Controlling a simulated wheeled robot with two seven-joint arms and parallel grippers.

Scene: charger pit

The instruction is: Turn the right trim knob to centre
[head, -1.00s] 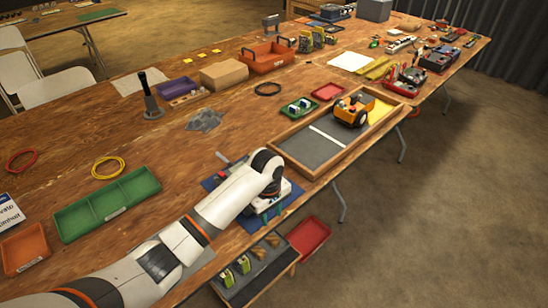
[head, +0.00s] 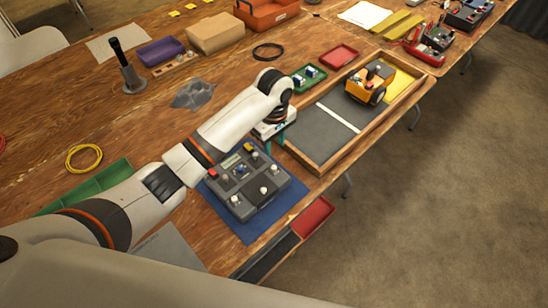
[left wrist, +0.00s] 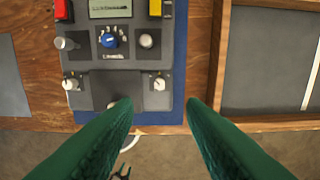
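A dark grey control box (head: 241,203) lies on a blue mat on the table. The right trim knob, small and pale (left wrist: 159,83), is at the box's lower right in the left wrist view; its pointer is too small to read surely. It also shows in the head view (head: 278,177). The left trim knob (left wrist: 71,84) sits opposite. My left gripper (left wrist: 158,103) is open and empty, its green fingers apart, over the box's near right edge. The left fingertip partly hides a knob at the bottom centre.
The box also carries a red button (left wrist: 63,10), a blue knob (left wrist: 109,41), a display and a yellow switch. A wooden-framed tray (head: 345,140) with an orange toy vehicle (head: 370,84) stands right of the box. A red tray (head: 312,214) is below the table edge.

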